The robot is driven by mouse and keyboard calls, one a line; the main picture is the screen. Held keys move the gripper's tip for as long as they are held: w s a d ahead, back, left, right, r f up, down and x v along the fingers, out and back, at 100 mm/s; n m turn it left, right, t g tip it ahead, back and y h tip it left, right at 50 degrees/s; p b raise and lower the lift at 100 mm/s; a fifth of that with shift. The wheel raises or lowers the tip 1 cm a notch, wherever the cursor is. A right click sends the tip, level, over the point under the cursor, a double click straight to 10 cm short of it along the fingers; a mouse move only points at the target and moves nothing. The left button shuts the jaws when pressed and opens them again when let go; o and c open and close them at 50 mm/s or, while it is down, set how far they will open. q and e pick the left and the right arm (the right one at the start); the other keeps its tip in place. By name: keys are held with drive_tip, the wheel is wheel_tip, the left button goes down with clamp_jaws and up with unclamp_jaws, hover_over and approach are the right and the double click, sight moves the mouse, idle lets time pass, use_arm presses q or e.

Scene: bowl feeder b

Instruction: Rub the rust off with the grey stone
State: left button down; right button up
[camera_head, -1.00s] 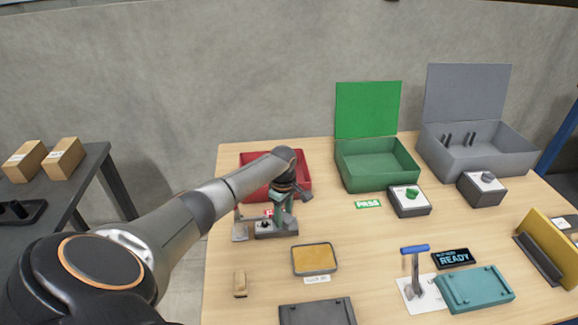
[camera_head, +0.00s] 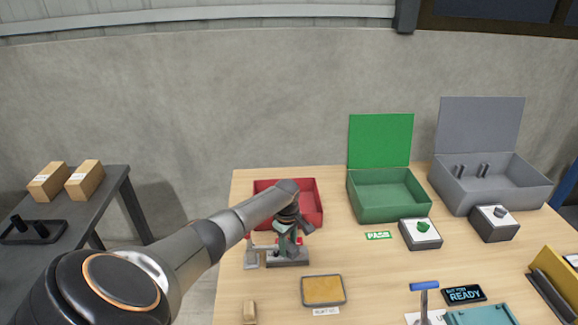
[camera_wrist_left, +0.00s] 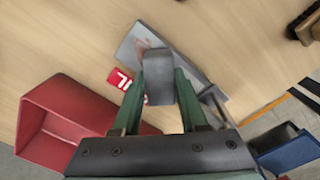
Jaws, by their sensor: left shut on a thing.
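My left gripper (camera_head: 291,243) is over the back left of the table, just in front of the red bin (camera_head: 314,205). In the left wrist view its green fingers (camera_wrist_left: 158,95) are shut on a grey block, which looks like the grey stone (camera_wrist_left: 158,76). Under and beyond the stone lies a grey metal piece (camera_wrist_left: 205,75) with a brownish, rust-like patch (camera_wrist_left: 146,42). The stone overlaps the metal in this view; I cannot tell whether they touch. In the head view the arm and gripper hide most of this. My right gripper is not in view.
A red label (camera_wrist_left: 122,79) lies beside the metal. A yellow-filled tray (camera_head: 323,290) and a small brush-like wooden block (camera_head: 249,312) are nearer the front. A green bin (camera_head: 388,197) and grey bin (camera_head: 490,185) stand right.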

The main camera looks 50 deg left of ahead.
sight(298, 247)
use_arm(q)
drive_tip(key=shift+d+f+b, duration=0.4)
drive_tip(key=shift+d+f, duration=0.05)
drive_tip(key=shift+f, duration=0.05)
drive_tip(key=shift+w+d+b, duration=0.3)
drive_tip(key=shift+w+d, duration=0.5)
drive_tip(key=shift+w+d+b, duration=0.4)
drive_tip(key=shift+w+d, duration=0.1)
drive_tip(key=shift+w, duration=0.2)
drive_tip(key=shift+w+d+r, duration=0.2)
drive_tip(key=shift+w+d, duration=0.1)
drive_tip(key=shift+w, duration=0.1)
